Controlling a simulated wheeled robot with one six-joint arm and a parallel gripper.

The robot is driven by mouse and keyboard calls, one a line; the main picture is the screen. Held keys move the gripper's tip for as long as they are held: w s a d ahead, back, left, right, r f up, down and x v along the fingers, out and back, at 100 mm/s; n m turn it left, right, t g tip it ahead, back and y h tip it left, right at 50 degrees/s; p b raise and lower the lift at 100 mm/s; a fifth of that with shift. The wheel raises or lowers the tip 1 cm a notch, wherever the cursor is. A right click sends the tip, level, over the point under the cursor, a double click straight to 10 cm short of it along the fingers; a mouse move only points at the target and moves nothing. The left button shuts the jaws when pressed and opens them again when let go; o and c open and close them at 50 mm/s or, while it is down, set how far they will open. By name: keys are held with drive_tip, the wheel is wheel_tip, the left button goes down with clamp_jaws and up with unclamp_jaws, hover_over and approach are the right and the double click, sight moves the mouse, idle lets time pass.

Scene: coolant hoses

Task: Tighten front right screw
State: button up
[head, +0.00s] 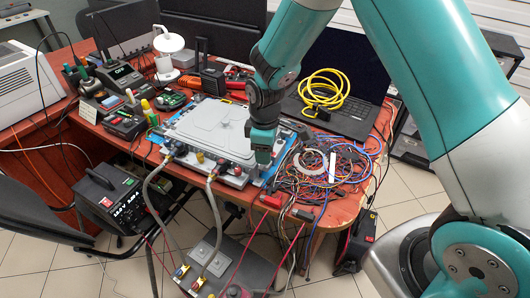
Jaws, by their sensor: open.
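A grey box with a flat ribbed lid (207,122) lies on a blue-edged sheet on the red table. Two grey hoses (214,205) run from fittings on its front edge down to a grey unit on the floor. My gripper (263,157) points down over the box's right side, near its front right corner. The gripper is open, but its fingers are small here and I see nothing clearly between them. The front right screw cannot be made out; it may be hidden by the gripper or too small. Whether the gripper touches the box I cannot tell.
A tangle of cables (325,165) lies right of the box. Behind it are a dark laptop (345,85) and a coiled yellow cable (323,88). Instruments crowd the table's left. The grey floor unit (225,268) stands in front, with red cables leading to it.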

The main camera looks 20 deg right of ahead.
drive_tip(key=shift+f, duration=0.7)
clamp_jaws()
